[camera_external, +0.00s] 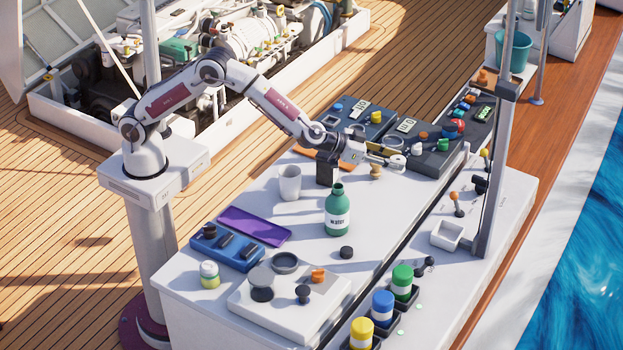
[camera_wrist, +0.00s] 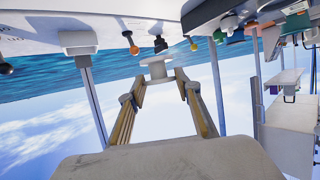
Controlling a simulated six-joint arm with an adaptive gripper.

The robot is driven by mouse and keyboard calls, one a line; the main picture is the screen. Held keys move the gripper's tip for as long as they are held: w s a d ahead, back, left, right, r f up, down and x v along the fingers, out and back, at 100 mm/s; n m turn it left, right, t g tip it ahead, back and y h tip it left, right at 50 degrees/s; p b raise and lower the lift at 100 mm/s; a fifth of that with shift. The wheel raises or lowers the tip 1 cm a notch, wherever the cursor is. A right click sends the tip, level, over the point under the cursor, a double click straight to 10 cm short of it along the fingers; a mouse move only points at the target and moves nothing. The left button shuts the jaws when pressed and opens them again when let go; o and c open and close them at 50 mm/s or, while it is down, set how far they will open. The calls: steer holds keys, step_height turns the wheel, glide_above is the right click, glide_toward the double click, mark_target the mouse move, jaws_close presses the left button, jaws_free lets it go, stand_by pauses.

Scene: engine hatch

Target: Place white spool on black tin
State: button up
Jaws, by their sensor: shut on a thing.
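My gripper (camera_external: 388,159) reaches out to the right above the far part of the white worktop. In the wrist view its fingertips (camera_wrist: 160,84) are closed on the white spool (camera_wrist: 156,68), a pale piece with wide round ends. The spool is hard to make out in the external view. A small black round tin (camera_external: 346,252) lies on the worktop, in front of the green bottle, well away from my gripper. A dark open round tin (camera_external: 285,262) sits further left; which of them is the black tin is unclear.
The green bottle (camera_external: 337,212) and a white cup (camera_external: 289,184) stand mid-worktop. A small tan piece (camera_external: 376,171) is close below my gripper. Dark cases (camera_external: 428,155) lie behind it. A blue tray (camera_external: 227,250) and a white board (camera_external: 318,306) are at the front. A post (camera_external: 494,180) rises at right.

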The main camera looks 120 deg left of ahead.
steer(key=s+d+r, duration=0.3)
steer(key=s+r, duration=0.5)
steer(key=r, duration=0.4)
steer(key=s+f+n+g+y, duration=0.1)
steer(key=s, duration=1.3)
steer(key=shift+d+f, duration=0.4)
steer(key=shift+d, duration=0.05)
steer(key=shift+f, duration=0.1)
steer(key=shift+f, duration=3.05)
steer(key=shift+f, duration=1.85)
